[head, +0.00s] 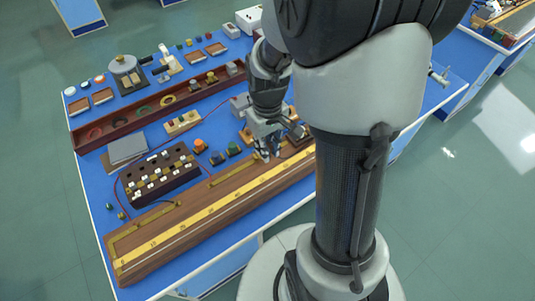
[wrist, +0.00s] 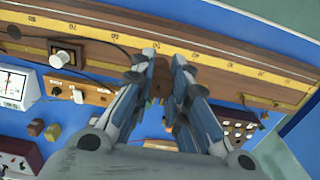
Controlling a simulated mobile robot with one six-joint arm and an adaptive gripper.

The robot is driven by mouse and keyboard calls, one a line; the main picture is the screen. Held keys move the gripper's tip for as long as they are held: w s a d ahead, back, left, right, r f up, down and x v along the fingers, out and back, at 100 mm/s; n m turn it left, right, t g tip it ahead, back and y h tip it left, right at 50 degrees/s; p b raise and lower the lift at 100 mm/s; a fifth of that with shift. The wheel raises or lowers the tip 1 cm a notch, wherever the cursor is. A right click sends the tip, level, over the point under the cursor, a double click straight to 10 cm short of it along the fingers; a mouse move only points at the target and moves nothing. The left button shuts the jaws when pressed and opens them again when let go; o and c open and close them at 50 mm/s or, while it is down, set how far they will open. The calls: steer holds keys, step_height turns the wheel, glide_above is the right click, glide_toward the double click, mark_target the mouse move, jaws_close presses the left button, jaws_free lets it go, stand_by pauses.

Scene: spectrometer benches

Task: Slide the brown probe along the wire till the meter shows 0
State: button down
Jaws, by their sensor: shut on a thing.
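The long wooden wire board (head: 150,250) lies along the bench's front edge, with a yellow numbered scale (head: 210,212). In the wrist view its scale (wrist: 120,38) crosses the top of the picture. My gripper (head: 266,155) is over the board's right half; in the wrist view its fingers (wrist: 165,60) reach the board near the 50 and 40 marks. The fingers are shut on the brown probe, which they mostly hide; I cannot tell whether its tip touches the wire. The meter (wrist: 12,84) has a white dial at the wrist view's left edge; its reading is too small to tell.
A dark box with white-topped plugs (head: 160,176) stands behind the board. A long brown tray (head: 100,125) lies farther back. Wires run across the blue bench (head: 95,190).

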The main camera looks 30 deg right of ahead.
steer(key=b, duration=1)
glide_toward(279, 181)
steer(key=a+f, duration=0.1)
steer(key=f, duration=0.1)
steer(key=a+f, duration=0.1)
steer(key=a, duration=0.1)
steer(key=a+f, duration=0.1)
steer(key=f, duration=0.1)
steer(key=shift+w+a+f, duration=0.25)
steer(key=shift+a+f, duration=0.1)
steer(key=shift+d, duration=2.45)
steer(key=shift+s+a+f, duration=0.1)
steer(key=shift+s+f, duration=0.1)
steer(key=shift+f, duration=0.05)
stand_by(0.9)
steer(key=c, duration=1.5)
jaws_free()
steer(key=shift+w+r, duration=0.1)
steer(key=shift+w, duration=0.1)
steer(key=shift+o, duration=0.2)
